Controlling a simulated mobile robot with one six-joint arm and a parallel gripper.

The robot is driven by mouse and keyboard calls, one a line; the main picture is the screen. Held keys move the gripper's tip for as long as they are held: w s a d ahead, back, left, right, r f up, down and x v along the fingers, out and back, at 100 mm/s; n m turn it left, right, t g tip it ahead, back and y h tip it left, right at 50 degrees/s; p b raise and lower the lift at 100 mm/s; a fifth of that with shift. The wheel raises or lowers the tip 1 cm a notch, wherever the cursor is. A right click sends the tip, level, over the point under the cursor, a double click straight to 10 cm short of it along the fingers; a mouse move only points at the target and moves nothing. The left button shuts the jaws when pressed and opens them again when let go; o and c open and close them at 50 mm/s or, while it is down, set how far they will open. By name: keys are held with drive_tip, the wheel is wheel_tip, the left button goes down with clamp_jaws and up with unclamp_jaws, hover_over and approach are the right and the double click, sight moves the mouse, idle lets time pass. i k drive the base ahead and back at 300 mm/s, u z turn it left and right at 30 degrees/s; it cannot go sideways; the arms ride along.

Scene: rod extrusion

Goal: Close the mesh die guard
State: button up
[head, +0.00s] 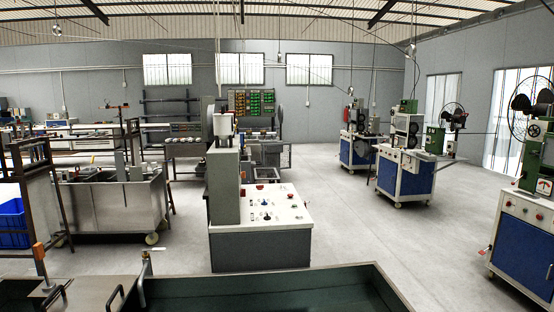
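A grey machine (224,180) with a white hopper on top stands at the centre, a little way in front of me. Its sloped white control panel (272,211) carries several buttons and knobs. Behind it, a low dark open frame (288,160) stands at the machine line. I cannot tell if this frame is the mesh die guard, nor whether a guard is open or closed; the details are too small and partly hidden by the grey machine. My gripper is not in view.
A long dark-green trough (265,291) crosses the near edge. A steel wheeled tank (107,203) and a blue crate (12,222) stand left. Blue-and-white machines (405,175) with fans stand right. The grey floor (370,240) is clear between the centre machine and the right-hand ones.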

sight(278, 157)
drive_tip(key=z, duration=4.05)
drive_tip(key=i, duration=0.1)
drive_tip(key=u, duration=2.8)
drive_tip(key=i, duration=4.2)
drive_tip(key=z, duration=0.05)
